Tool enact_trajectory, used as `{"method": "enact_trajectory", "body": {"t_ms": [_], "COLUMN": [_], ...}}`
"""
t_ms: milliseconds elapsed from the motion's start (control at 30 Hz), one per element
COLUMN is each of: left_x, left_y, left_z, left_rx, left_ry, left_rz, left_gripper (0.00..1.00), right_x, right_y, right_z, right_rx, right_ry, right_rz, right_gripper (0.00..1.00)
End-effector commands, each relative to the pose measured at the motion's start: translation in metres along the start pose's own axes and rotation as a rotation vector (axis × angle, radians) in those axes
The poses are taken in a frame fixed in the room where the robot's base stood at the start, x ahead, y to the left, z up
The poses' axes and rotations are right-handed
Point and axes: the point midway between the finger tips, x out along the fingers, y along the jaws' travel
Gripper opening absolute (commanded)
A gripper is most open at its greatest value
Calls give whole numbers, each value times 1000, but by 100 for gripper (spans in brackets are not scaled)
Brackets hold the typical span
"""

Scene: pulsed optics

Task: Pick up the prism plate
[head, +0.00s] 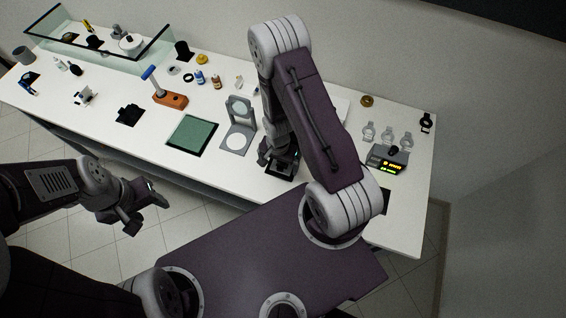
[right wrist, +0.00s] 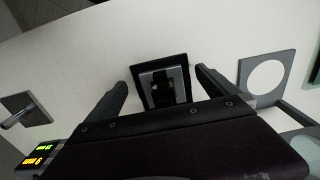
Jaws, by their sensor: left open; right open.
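The prism plate appears to be the small grey square plate with a dark upright part on it (right wrist: 158,80), lying on a black pad (right wrist: 180,64) in the right wrist view. My right gripper (right wrist: 163,88) is open, with one finger on each side of the plate and pad in that view; I cannot tell whether they touch. In the head view my right gripper (head: 277,157) is over the black pad (head: 282,172) near the table's front edge and hides most of the plate. My left gripper (head: 146,208) is open and empty, in front of the table.
A grey frame with a round opening (head: 236,138) stands left of my right gripper. A green mat (head: 192,134) lies farther left. A grey box with a lit display (head: 386,160) and several ring holders (head: 387,133) are at right. Small bottles and tools fill the back left.

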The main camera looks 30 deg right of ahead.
Motion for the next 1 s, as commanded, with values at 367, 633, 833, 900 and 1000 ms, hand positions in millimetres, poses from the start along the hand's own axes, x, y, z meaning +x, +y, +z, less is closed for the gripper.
{"method": "enact_trajectory", "body": {"t_ms": [367, 633, 833, 900, 1000], "left_x": [-11, -11, -11, -11, -12], "left_y": [0, 0, 0, 0, 0], "left_z": [-1, -1, -1, -1, -1], "left_rx": [0, 0, 0, 0, 0], "left_ry": [0, 0, 0, 0, 0], "left_rz": [0, 0, 0, 0, 0], "left_gripper": [53, 53, 53, 53, 53], "right_x": [38, 38, 37, 37, 36], "right_y": [2, 2, 2, 2, 2], "right_z": [1, 1, 1, 1, 0], "right_rx": [0, 0, 0, 0, -1], "right_ry": [0, 0, 0, 0, 0], "right_rz": [0, 0, 0, 0, 0], "right_gripper": [98, 59, 25, 25, 25]}}
